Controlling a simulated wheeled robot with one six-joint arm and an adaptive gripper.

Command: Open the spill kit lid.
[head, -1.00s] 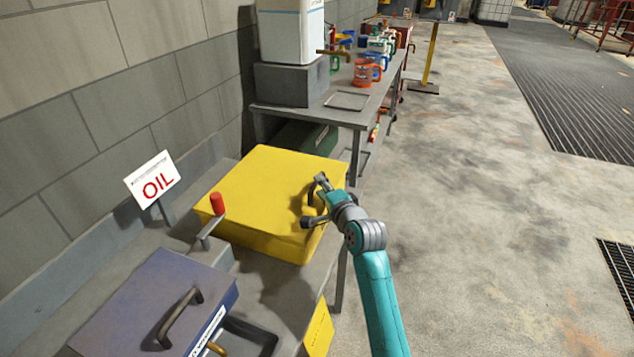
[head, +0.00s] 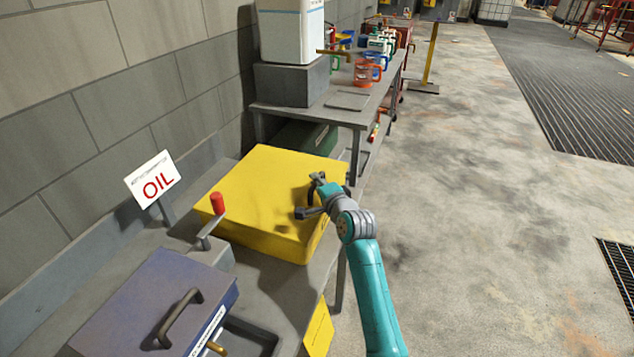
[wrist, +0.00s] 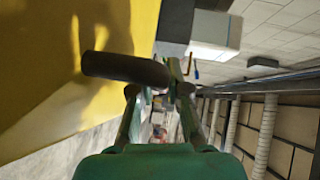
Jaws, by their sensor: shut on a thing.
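The yellow spill kit (head: 270,190) is a box on the grey bench, with its lid lying flat and shut. A dark curved handle (wrist: 125,69) stands on the right side of the lid. My gripper (head: 311,196) is at this handle, shut on it, just above the lid's right part. In the wrist view my gripper (wrist: 160,85) has a finger on each side of the handle's bar, and the yellow lid fills the left. The fingers partly hide the handle in the head view.
A blue box (head: 150,305) with a handle is at the front left. A red-knobbed lever (head: 217,203) and an OIL sign (head: 153,180) stand left of the kit. A shelf table (head: 350,112) is behind. Open floor (head: 470,200) lies to the right.

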